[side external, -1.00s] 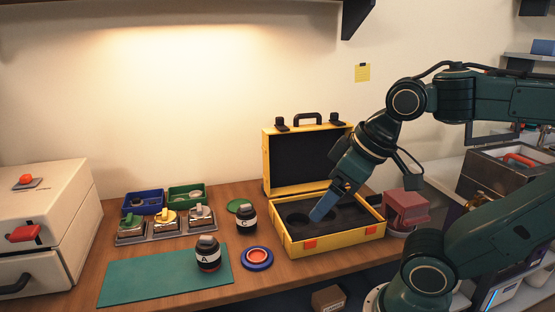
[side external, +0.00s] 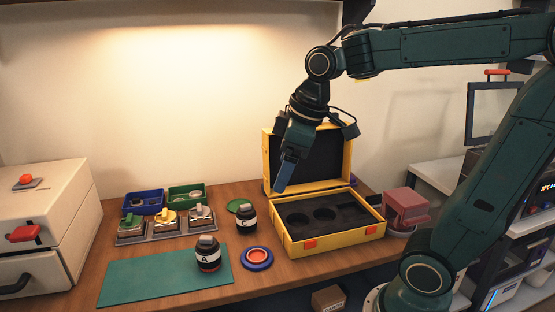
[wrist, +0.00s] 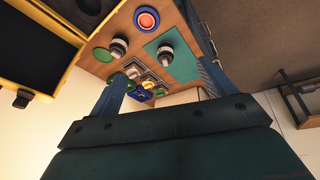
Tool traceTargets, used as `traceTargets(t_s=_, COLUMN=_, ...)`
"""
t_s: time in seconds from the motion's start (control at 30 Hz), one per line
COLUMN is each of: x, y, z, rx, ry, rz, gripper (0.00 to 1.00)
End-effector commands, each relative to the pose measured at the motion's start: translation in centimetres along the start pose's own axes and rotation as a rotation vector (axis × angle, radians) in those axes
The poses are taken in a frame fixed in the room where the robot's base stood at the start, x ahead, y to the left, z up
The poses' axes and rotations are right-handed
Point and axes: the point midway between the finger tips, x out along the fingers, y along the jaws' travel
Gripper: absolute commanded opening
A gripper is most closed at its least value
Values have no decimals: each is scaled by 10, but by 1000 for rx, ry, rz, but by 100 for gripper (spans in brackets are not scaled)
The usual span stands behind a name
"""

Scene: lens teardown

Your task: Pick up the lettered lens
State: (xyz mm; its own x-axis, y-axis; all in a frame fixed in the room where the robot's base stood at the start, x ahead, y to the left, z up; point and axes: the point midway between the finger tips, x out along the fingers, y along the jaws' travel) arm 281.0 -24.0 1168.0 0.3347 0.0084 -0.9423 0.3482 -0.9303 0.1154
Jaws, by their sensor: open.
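A black and white lens marked A (side external: 208,254) stands upright on the green mat (side external: 150,278); it also shows in the wrist view (wrist: 166,50). A second black and white lens, with a mark that looks like C (side external: 246,218), stands on the wood behind and right of the mat, and shows in the wrist view (wrist: 117,47). My gripper (side external: 280,188) is raised in front of the yellow case's open lid, right of and above both lenses. In the wrist view its open fingers (wrist: 160,82) are apart with nothing held between them.
The open yellow case (side external: 330,238) has dark foam with round recesses that look empty. A blue-rimmed disc with a red centre (side external: 257,257) lies between mat and case. Blue (side external: 143,200) and green (side external: 187,195) bins stand behind a metal tray (side external: 167,231) of small items.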

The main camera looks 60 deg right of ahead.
Motion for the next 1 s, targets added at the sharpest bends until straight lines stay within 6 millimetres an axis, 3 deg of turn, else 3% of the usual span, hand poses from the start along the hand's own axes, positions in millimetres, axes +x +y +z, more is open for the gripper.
traceTargets(t_s=0.2, x=21, y=33, z=-30, rx=-138, ry=-49, rz=-37, gripper=83)
traceTargets(t_s=0.5, x=60, y=82, z=-59, rx=-332, ry=-96, rz=-102, gripper=83)
traceTargets(t_s=1.0, x=151, y=166, z=-74, rx=-643, ry=-125, rz=-239, gripper=83)
